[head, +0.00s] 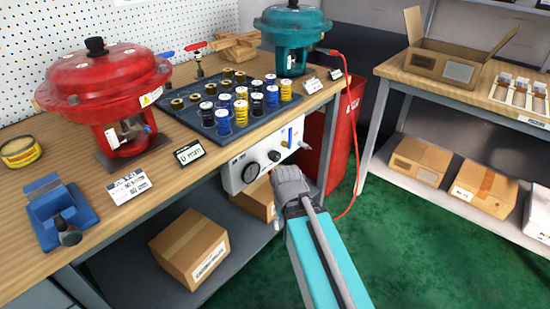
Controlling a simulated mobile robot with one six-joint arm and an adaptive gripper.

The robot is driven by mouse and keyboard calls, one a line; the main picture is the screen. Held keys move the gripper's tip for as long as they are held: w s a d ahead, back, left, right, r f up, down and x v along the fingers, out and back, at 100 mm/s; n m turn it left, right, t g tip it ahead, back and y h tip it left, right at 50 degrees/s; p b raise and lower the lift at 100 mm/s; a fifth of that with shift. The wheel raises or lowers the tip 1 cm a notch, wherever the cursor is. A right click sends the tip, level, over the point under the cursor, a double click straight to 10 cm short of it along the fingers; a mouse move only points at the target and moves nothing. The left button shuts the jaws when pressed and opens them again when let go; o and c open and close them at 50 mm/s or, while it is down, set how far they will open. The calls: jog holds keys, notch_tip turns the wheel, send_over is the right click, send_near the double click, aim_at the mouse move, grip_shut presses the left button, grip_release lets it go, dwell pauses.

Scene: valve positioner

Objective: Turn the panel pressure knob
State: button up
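The white panel (237,172) hangs at the front edge of the workbench. It carries a round gauge (251,172) at its lower left and a small black knob (274,156) right of the gauge. Further right is a blue upright part (290,136). No label tells me which part is the pressure knob. My gripper (283,172) is in front of the panel's lower right part, just below the black knob. Its grey body hides part of the panel. The fingertips are too small and turned away to show whether they are open or touching anything.
On the workbench (85,155) stand a red actuator (105,85), a teal actuator (291,35) and a dark tray (180,115) of springs. A red bin (340,150) with a red hose is right of the panel. A cardboard box (190,248) sits on the lower shelf. Green floor is free at right.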

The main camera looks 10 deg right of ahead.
jog(key=o, duration=0.4)
jog(key=n+t+y+p, duration=0.1)
jog(key=t+y+p, duration=0.2)
jog(key=t+y, duration=0.75)
send_near(278, 158)
jog(key=d+g+y, duration=0.1)
jog(key=d, duration=0.2)
jog(key=shift+s+d+r, duration=0.15)
jog(key=shift+s+r, duration=0.3)
jog(key=shift+w, duration=0.1)
jog(key=shift+b+x, duration=1.65)
jog(key=shift+x, duration=5.25)
jog(key=shift+s, duration=0.25)
jog(key=shift+a, duration=0.2)
jog(key=c, duration=1.2)
